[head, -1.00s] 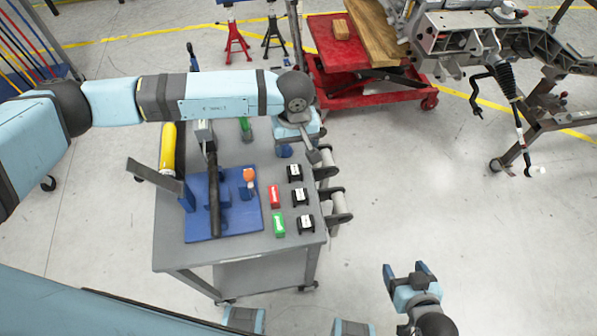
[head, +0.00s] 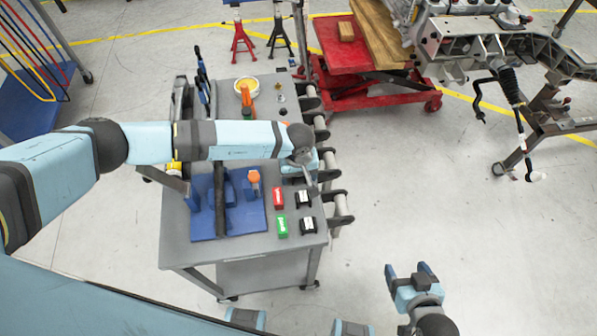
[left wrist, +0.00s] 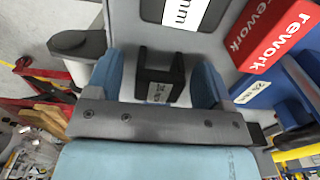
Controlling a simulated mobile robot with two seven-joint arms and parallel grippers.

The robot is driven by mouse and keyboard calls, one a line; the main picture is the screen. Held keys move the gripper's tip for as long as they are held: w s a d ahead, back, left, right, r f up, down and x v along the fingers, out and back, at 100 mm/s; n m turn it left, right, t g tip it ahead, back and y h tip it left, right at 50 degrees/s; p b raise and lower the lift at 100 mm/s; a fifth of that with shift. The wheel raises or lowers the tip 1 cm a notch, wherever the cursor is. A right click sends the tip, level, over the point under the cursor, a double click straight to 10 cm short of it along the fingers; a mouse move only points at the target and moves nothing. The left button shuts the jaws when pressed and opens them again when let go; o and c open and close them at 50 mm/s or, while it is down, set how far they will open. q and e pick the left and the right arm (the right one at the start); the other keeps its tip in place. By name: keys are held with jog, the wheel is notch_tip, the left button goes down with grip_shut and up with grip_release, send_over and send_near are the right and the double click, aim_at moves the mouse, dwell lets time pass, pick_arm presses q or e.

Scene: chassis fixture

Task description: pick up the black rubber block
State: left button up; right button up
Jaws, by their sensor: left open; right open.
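A black U-shaped block (left wrist: 160,75) with a small white label lies between the two blue fingers of my open left gripper (left wrist: 158,80) in the left wrist view. Gaps show on both sides of it. In the head view my left gripper (head: 300,172) is over the right side of the grey cart and hides that block. Two similar black blocks with white labels, one nearer the gripper (head: 303,198) and one at the front (head: 308,225), stand in the same row. Which is rubber I cannot read. My right gripper (head: 408,272) is open and empty, off the cart.
A red "rework" box (left wrist: 270,35) and a green box (head: 282,226) stand left of the row. A blue fixture (head: 240,215) with a black bar stands further left on the grey cart (head: 190,255). Grey rollers (head: 335,198) stick out at the cart's right edge.

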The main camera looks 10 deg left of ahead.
pick_arm(q)
jog(key=shift+f, duration=0.2)
jog(key=c, duration=1.2)
jog(key=shift+r, duration=0.1)
notch_tip(320, 180, up, 20)
jog(key=b, duration=0.2)
